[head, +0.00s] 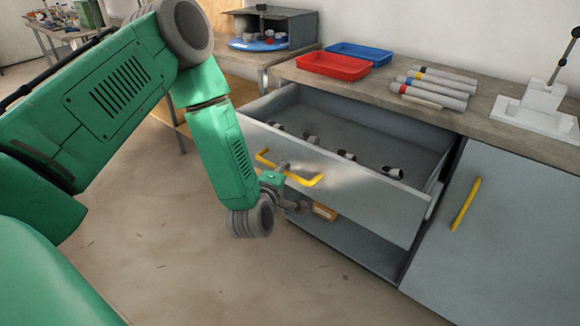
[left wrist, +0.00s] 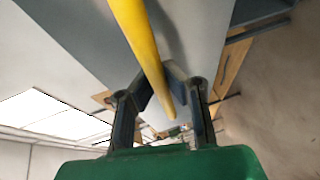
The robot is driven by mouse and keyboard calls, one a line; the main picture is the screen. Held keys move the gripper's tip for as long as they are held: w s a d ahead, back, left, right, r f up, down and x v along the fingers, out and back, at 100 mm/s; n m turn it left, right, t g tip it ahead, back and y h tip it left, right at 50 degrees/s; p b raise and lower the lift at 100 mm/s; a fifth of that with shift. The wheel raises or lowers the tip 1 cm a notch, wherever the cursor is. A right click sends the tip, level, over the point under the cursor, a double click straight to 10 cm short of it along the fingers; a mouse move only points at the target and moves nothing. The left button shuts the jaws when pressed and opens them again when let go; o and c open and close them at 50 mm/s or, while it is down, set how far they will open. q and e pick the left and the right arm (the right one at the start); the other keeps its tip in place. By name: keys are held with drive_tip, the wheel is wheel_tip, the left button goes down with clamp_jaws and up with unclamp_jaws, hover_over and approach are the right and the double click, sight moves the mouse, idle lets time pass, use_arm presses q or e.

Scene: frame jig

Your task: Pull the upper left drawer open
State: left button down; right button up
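The grey drawer (head: 375,200) under the worktop is pulled well out, and its inside shows. Its yellow bar handle (head: 306,181) runs along the upper part of the front. My left gripper (head: 284,168) is at the handle's middle, in front of the drawer. In the left wrist view, the two dark fingers (left wrist: 162,78) close in on both sides of the yellow handle (left wrist: 138,35). The fingers look shut on it, though the exact contact is partly hidden. My right gripper is in neither view.
Several short grey cylindrical parts (head: 393,172) lie in the drawer. A cupboard door with a yellow handle (head: 466,203) is at right. The worktop bears a red tray (head: 334,66), a blue tray (head: 360,53), several tubes and a white stand (head: 535,108).

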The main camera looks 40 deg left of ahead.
use_arm(q)
drive_tip(key=shift+s+a, duration=0.45)
drive_tip(key=shift+s, duration=0.15)
drive_tip(key=c, duration=1.6)
unclamp_jaws()
drive_tip(key=shift+o, duration=0.2)
drive_tip(key=v, duration=1.1)
drive_tip(key=shift+s, duration=0.45)
drive_tip(key=shift+f, duration=0.1)
